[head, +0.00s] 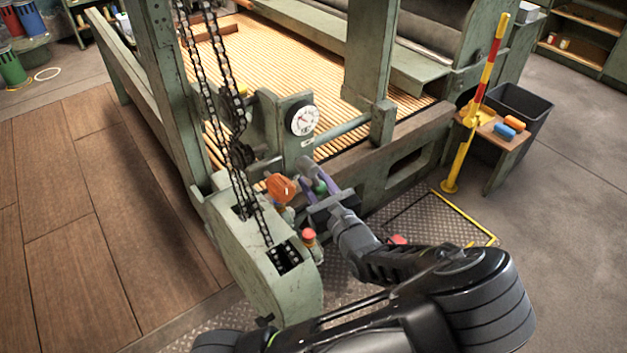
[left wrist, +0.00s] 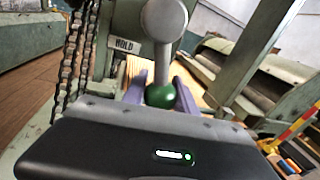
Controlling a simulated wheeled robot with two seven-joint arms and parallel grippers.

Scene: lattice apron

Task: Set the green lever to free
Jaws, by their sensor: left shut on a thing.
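The green lever's ball knob (left wrist: 160,96) sits between the purple fingers of my left gripper (left wrist: 160,90) in the left wrist view. Its grey shaft runs up from the knob to a round grey hub (left wrist: 165,18). A plate reading HOLD (left wrist: 125,46) is beside the shaft, to its left; no plate reading FREE can be made out. In the head view my left gripper (head: 320,189) is shut on the green knob (head: 320,187), which is mostly hidden by the fingers, at the loom's front corner. My right gripper is not in view.
An orange knob (head: 281,187) and a red knob (head: 309,235) are close to the gripper's left. Chains (head: 222,100) run down into the green housing (head: 285,295). A white dial (head: 302,120) is behind.

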